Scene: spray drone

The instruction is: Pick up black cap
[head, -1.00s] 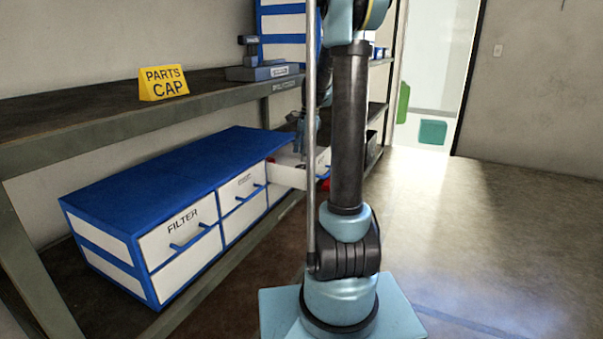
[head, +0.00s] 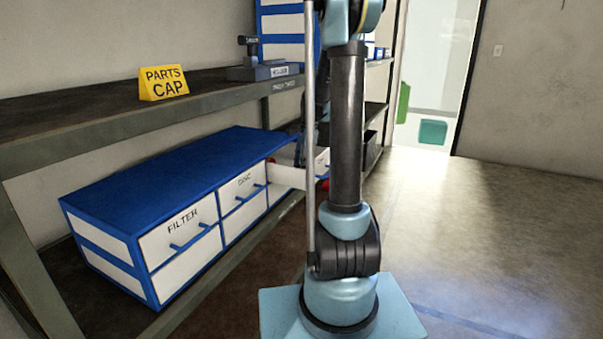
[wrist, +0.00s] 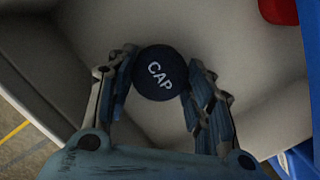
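The black cap (wrist: 160,73), a round dark disc with white CAP lettering, is in the wrist view inside a pale open drawer (wrist: 255,75). My gripper (wrist: 160,75) has one finger on each side of the cap, at or very near its edges. It is too dark to tell whether both fingers press on it. In the head view the open drawer (head: 290,178) juts from the far end of the blue cabinet. My arm hides much of that spot, and the cap does not show there.
A red thing (wrist: 279,10) is at the top right of the wrist view. The blue cabinet (head: 160,180) with FILTER and DISC drawers stands under a dark shelf (head: 60,112). A yellow PARTS CAP sign (head: 163,84) is on the shelf. The floor (head: 480,230) at right is clear.

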